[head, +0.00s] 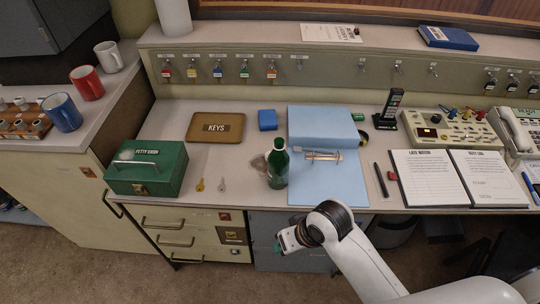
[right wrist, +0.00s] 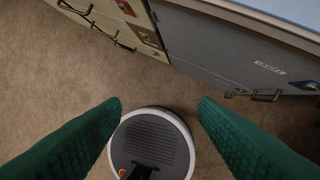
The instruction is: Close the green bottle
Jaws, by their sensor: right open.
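The green bottle (head: 278,168) stands upright near the front edge of the desk in the head view, just left of the blue folder. My right gripper (head: 281,243) is below and in front of the desk edge, apart from the bottle. In the right wrist view its two green fingers (right wrist: 160,104) are spread wide with nothing between them, over the floor. My left gripper is not in view.
Drawers (head: 190,238) line the desk front.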

